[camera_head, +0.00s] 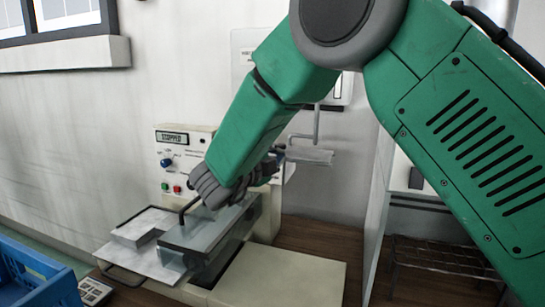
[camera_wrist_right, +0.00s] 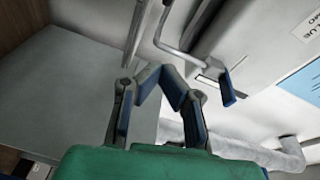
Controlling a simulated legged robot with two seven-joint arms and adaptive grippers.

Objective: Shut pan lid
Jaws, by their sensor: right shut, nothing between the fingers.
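My right gripper (camera_head: 218,190) is shut and empty, and hangs over a grey, partly see-through lid-like cover (camera_head: 212,232) on the cream machine. A dark bent handle (camera_head: 182,211) rises from the cover just left of the gripper; I cannot tell whether they touch. In the right wrist view the gripper's blue-padded fingers (camera_wrist_right: 160,80) come together at the front, near a bent metal rod (camera_wrist_right: 168,38). Flat metal pan-like trays (camera_head: 150,258) lie left of the cover. My left gripper is not in view.
The machine's control panel (camera_head: 182,160) behind has a display reading "STOPPED", a blue knob and coloured buttons. A blue crate (camera_head: 35,278) and a small keypad (camera_head: 94,291) are at lower left. A glass-like partition (camera_head: 376,210) stands at right.

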